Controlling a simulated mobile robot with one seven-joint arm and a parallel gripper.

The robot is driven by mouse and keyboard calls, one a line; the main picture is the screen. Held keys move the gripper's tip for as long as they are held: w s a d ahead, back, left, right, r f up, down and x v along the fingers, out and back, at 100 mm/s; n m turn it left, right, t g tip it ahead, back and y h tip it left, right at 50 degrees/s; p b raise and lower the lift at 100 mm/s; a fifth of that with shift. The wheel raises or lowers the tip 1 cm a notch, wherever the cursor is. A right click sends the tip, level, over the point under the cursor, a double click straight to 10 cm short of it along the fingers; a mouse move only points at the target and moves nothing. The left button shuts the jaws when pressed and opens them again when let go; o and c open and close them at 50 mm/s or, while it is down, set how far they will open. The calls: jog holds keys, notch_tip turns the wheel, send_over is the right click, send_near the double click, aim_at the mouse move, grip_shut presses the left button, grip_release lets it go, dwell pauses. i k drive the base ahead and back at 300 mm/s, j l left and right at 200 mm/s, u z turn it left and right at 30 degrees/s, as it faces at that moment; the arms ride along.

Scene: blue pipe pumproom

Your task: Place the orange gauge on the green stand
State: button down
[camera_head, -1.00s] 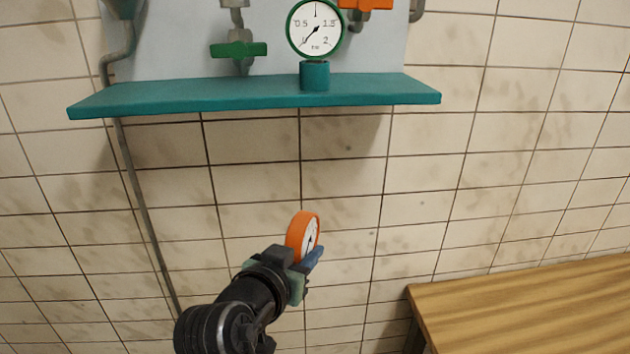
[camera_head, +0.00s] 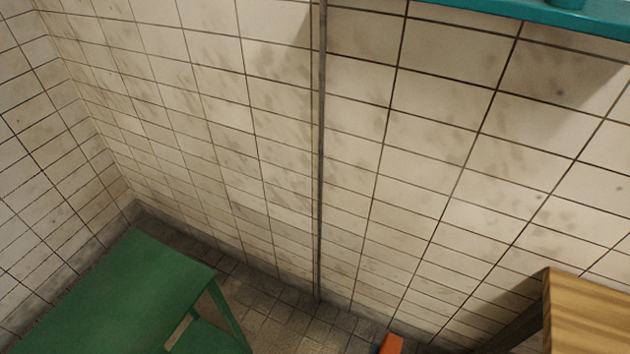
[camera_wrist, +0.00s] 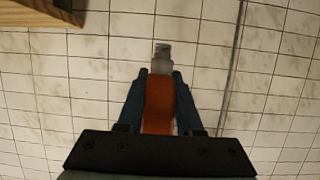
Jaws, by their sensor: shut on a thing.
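The orange gauge (camera_wrist: 159,105) is clamped between the two blue fingers of my gripper (camera_wrist: 160,78) in the wrist view, its pale threaded stem (camera_wrist: 161,58) pointing out past the fingertips. Its dial face is not visible there. In the head view only a bit of the orange gauge (camera_head: 392,344) shows at the bottom edge, with a sliver of blue finger beside it. The green stand (camera_head: 130,285) is at the lower left of the head view, a flat-topped table with legs, partly cut off. The visible part of its top is bare. The gauge is apart from it, to the right.
A wooden table (camera_head: 590,310) is at the lower right, and its edge shows in the wrist view (camera_wrist: 40,12). A teal shelf (camera_head: 560,14) juts from the tiled wall at the upper right. A thin grey pipe (camera_head: 320,150) runs down the wall. Tiled floor (camera_head: 270,310) lies between the tables.

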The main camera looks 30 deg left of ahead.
aim_at(140, 282)
jog(key=i+j+u, duration=0.15)
jog(key=i, duration=0.15)
jog(key=i+j+u, duration=0.1)
jog(key=i, duration=0.25)
jog(key=u, duration=1.7)
